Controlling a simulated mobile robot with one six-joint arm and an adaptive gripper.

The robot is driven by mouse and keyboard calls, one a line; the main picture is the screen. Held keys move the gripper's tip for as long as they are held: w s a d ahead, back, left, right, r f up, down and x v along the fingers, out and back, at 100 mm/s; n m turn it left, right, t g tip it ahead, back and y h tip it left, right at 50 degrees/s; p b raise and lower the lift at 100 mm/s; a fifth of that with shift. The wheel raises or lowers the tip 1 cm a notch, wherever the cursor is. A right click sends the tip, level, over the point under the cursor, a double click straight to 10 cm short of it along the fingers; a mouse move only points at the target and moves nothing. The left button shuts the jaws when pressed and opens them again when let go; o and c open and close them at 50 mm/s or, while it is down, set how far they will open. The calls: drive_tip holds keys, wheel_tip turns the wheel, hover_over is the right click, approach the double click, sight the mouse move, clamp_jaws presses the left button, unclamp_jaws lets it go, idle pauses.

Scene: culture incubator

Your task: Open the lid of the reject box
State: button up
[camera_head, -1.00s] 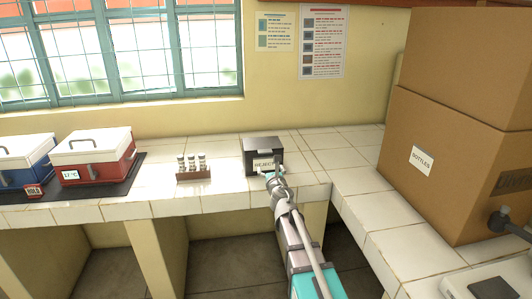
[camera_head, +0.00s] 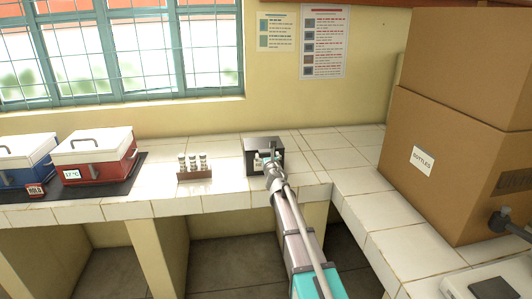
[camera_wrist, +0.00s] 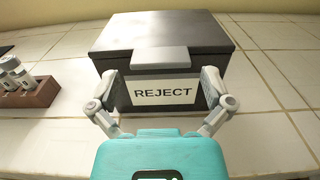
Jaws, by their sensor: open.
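The reject box (camera_head: 250,146) is a dark box on the tiled counter, with its lid closed. In the wrist view the reject box (camera_wrist: 160,45) fills the upper middle, with a grey tab (camera_wrist: 159,58) at the lid's front edge and a white REJECT label (camera_wrist: 163,92) below it. My gripper (camera_wrist: 160,85) is open in front of the box, its two fingers spread to either side of the label, below the tab. Nothing is between the fingers but the view of the box front; I cannot tell whether they touch it. In the head view my gripper (camera_head: 267,158) covers part of the box front.
A wooden rack (camera_head: 195,174) of small vials stands left of the box. Further left are a red cooler box (camera_head: 95,157) and a blue one (camera_head: 24,160) on a dark mat. Large cardboard boxes (camera_head: 455,130) stand at right. The counter around the reject box is clear.

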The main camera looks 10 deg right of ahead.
sight(266, 151)
drive_tip(key=shift+w, duration=1.65)
drive_tip(key=c, duration=1)
drive_tip(key=shift+a, duration=0.1)
drive_tip(key=shift+c, duration=0.2)
drive_tip(key=r+p, duration=0.4)
drive_tip(key=shift+w+r+p, duration=0.3)
drive_tip(key=shift+w+p, duration=0.05)
drive_tip(key=shift+w+r+p, duration=0.4)
drive_tip(key=shift+r+p, duration=0.35)
drive_tip(key=shift+w+r+p, duration=0.4)
drive_tip(key=shift+r+p, duration=0.35)
drive_tip(key=shift+w+r+p, duration=0.4)
drive_tip(key=shift+r+p, duration=0.35)
drive_tip(key=shift+w+r+p, duration=0.95)
drive_tip(key=shift+w, duration=1.05)
drive_tip(key=shift+w+r+p, duration=0.9)
drive_tip(key=shift+w, duration=1.1)
drive_tip(key=shift+w+r+p, duration=0.95)
drive_tip(key=shift+w, duration=1.2)
